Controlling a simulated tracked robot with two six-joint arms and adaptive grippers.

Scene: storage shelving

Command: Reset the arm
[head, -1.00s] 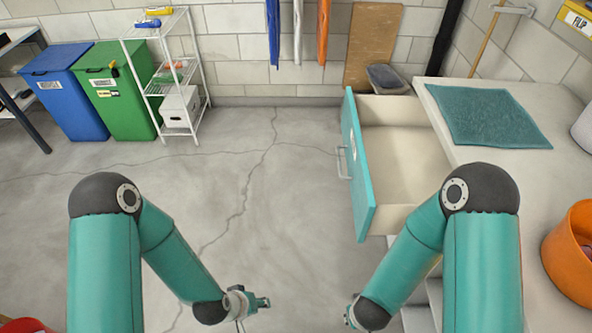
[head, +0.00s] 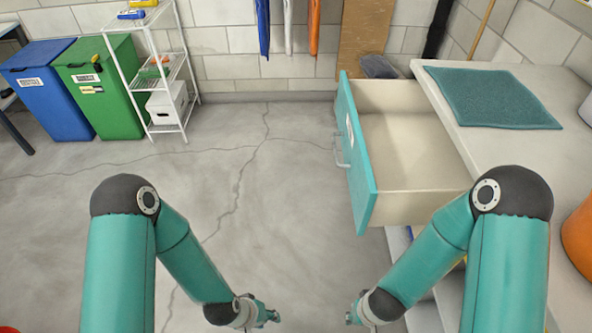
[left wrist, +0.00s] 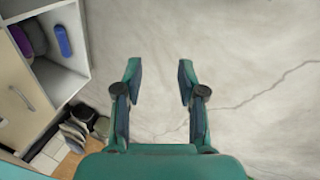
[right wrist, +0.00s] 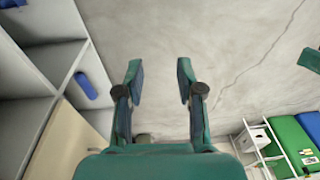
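My left gripper (head: 270,315) is low in the head view, over the bare floor left of the open drawer. In the left wrist view the left gripper (left wrist: 159,85) has its fingers spread with only floor between them. My right gripper (head: 353,312) is low in the head view, below the drawer front. In the right wrist view the right gripper (right wrist: 159,85) also has its fingers apart and nothing between them. Both arms are bent at the elbow with the forearms angled inward.
A teal-fronted drawer (head: 357,165) stands open and empty at the right, beside a counter (head: 500,150) with a teal mat (head: 490,97). A blue bin (head: 50,95), green bin (head: 103,90) and white wire rack (head: 183,75) stand at the back left. The middle floor is clear.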

